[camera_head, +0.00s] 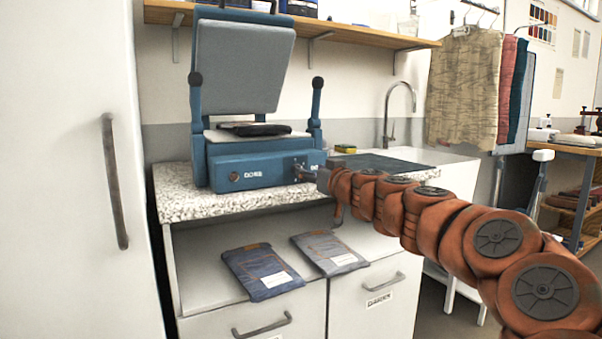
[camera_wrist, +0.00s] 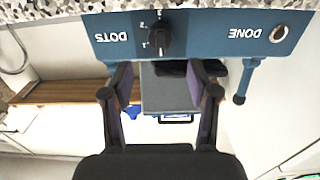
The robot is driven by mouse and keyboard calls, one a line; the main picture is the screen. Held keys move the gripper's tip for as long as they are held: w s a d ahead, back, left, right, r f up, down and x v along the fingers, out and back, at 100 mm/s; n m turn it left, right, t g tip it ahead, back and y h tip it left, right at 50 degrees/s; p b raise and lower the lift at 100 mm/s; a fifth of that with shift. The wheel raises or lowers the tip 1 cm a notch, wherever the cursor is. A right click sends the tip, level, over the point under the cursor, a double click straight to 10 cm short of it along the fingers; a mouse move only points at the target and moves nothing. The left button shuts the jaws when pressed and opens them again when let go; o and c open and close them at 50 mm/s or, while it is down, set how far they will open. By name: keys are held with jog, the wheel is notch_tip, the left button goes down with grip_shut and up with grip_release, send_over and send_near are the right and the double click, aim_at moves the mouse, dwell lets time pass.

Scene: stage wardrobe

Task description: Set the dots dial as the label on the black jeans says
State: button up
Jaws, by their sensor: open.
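The dots dial (camera_wrist: 160,36) is a black knob on the blue front panel of a heat press (camera_head: 222,160), beside the printed word DOTS. The wrist view shows it upside down, with small marks around it; its pointer setting is too small to read surely. My gripper (camera_wrist: 162,72) is open, its two fingers apart on either side below the dial in the wrist view, not visibly touching it.
Blue folded jeans (camera_head: 250,262) and greyer ones (camera_head: 325,243) lie on the shelf below, with white labels too small to read. The DONE button (camera_head: 234,176) is left of the dial. A speckled counter (camera_head: 178,203), tap (camera_head: 388,110) and cabinet (camera_head: 60,170) surround.

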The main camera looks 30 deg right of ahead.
jog(key=w, duration=0.4)
jog(key=shift+w+d+f+b, duration=0.1)
jog(key=shift+w+d+b, duration=0.1)
jog(key=shift+w+b, duration=0.1)
jog(key=shift+w, duration=0.55)
jog(key=shift+c, duration=0.3)
grip_shut()
